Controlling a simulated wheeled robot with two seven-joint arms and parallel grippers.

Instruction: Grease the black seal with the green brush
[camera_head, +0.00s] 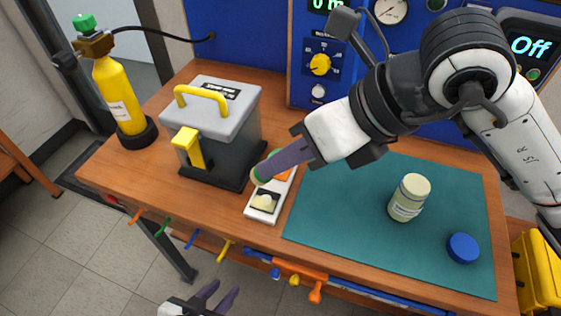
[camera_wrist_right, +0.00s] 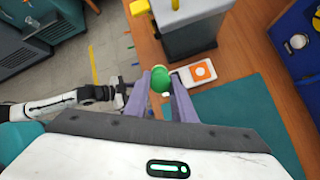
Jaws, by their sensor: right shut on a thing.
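My right gripper (camera_head: 283,160) is above the white tray (camera_head: 254,214), beside the grey box. Its purple fingers are shut on the green brush (camera_wrist_right: 160,79), which shows as a rounded green end between them in the right wrist view. In the head view the fingers hide most of the brush. The tray holds an orange piece (camera_head: 284,174) and a cream-coloured piece on a dark patch (camera_head: 265,202). I cannot tell whether that patch is the black seal. My left gripper (camera_head: 217,298) is open and empty at the bottom edge, in front of the bench.
A cream jar (camera_head: 409,198) stands without its lid on the teal mat (camera_head: 340,215); a blue lid (camera_head: 463,248) lies nearby. A grey box with yellow handle (camera_head: 215,105) stands left of the tray. A yellow cylinder (camera_head: 118,95) stands far left. The mat's front middle is clear.

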